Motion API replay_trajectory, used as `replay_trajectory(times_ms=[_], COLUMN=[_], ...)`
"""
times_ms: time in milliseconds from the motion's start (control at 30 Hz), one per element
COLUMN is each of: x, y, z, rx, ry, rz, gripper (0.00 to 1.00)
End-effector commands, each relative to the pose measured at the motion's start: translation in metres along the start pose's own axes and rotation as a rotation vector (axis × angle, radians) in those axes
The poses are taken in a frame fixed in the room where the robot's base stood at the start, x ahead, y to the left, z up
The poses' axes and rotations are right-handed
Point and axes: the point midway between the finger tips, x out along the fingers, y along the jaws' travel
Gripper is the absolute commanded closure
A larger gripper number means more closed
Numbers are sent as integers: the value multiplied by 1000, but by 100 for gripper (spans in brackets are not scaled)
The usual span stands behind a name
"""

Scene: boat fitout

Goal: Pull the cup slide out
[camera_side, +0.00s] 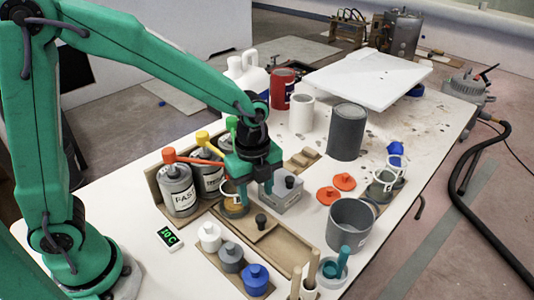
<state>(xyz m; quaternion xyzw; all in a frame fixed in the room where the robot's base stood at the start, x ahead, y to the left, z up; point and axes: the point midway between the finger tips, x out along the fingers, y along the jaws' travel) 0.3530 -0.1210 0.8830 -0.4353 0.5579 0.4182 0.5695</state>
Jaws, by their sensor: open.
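The cup slide (243,231) looks like a flat brown board with a dark knob (261,221) near its front, lying in a brown wooden frame on the white table. A small cup (233,211) with an orange-brown band stands at its back, partly hidden by my fingers. My gripper (257,200) points down above the back of the slide, beside the cup and behind the knob. Its jaws are open. I cannot tell whether a finger touches the cup. The knob is clear of the fingers.
Grey canisters (178,190) with orange and yellow levers stand left of the gripper. A grey block (287,193) is close on its right. White, grey and blue lidded pots (255,279) stand in front, near a timer (169,237). A grey bucket (350,225) stands right.

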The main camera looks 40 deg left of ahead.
Motion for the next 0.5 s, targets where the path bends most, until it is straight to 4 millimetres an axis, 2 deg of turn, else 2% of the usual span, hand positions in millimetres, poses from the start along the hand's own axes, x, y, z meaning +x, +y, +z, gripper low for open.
replay_trajectory(times_ms=[133, 500], x=[13, 19], y=[-4, -5], z=[-7, -8], rx=[93, 120], ry=[0, 0], rz=[24, 30], gripper=[55, 55])
